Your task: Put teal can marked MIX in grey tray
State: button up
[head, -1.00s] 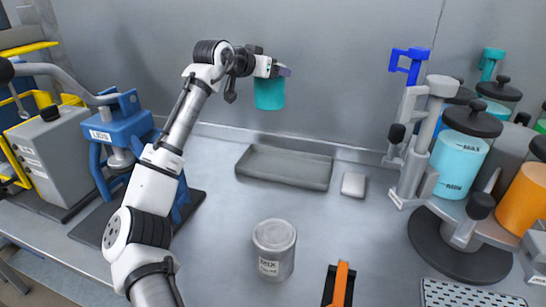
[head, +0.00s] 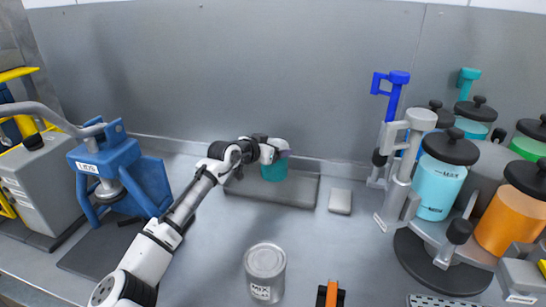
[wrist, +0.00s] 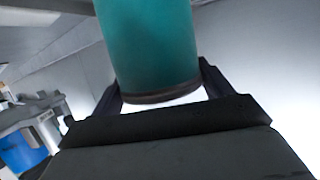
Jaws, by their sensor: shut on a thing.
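The teal can (head: 273,170) is held by my gripper (head: 275,153) at the back middle of the bench. In the wrist view the teal can (wrist: 150,45) stands between the two dark fingers (wrist: 160,95). No marking shows on its visible side. The grey tray (head: 300,192) is a shallow, long tray near the back wall. The can is at the tray's back middle in the head view; I cannot tell whether its base touches the tray floor. A grey can marked MIX (head: 265,275) stands upright at the front, apart from my gripper.
A small pale block (head: 340,201) lies right of the tray. A blue press marked LIDS (head: 115,170) stands left. A carousel with cyan (head: 437,185) and orange (head: 503,220) containers fills the right. An orange-and-black tool (head: 331,293) is at the front edge.

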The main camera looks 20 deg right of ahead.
aim_at(278, 172)
notch_tip(278, 172, down, 4)
jog(key=shift+r+p, duration=0.1)
jog(key=shift+p, duration=0.6)
jog(key=shift+f, duration=0.35)
jog(key=shift+f, duration=0.15)
jog(key=o, duration=1.8)
